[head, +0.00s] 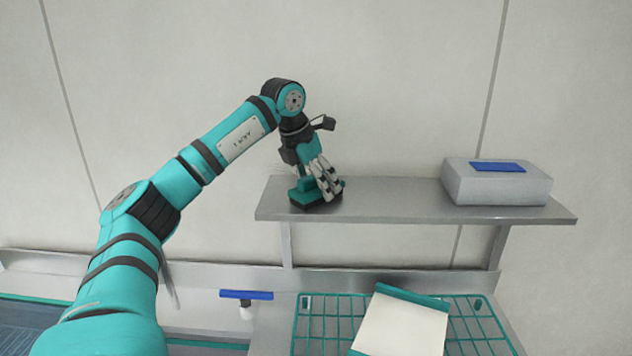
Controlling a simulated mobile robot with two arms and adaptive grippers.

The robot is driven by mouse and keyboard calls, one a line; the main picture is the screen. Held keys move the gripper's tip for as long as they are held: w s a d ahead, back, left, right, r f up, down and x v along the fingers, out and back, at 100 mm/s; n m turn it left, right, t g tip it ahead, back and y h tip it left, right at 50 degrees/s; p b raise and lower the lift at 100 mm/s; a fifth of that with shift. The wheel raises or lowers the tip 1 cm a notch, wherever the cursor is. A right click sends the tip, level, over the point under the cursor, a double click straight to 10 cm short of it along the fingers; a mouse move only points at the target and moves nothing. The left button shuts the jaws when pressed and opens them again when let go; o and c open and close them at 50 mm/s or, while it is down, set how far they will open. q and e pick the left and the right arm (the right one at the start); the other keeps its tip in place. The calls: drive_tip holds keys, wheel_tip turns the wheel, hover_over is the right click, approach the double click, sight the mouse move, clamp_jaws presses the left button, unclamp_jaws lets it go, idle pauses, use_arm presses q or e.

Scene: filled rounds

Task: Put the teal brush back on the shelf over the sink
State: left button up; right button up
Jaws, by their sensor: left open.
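The teal brush (303,196) stands on the left end of the metal shelf (395,197), its dark underside on the shelf top. My left gripper (327,184) reaches down to it from above. Its pale fingers are open and overlap the right part of the brush, hiding some of it. I cannot tell whether the fingers touch the brush. My right gripper is not in view.
A grey box (485,188) with a flat blue piece (498,167) on top sits at the shelf's right end. The shelf's middle is clear. Below are a teal wire rack (322,310) holding a white, teal-edged board (400,328), and a blue-topped fixture (246,296).

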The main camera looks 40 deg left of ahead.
use_arm(q)
drive_tip(key=shift+r, duration=0.45)
drive_tip(key=b+v, duration=0.2)
drive_tip(key=v, duration=0.9)
drive_tip(key=shift+s+r, duration=0.1)
drive_tip(key=shift+r, duration=0.1)
drive_tip(key=shift+f, duration=0.1)
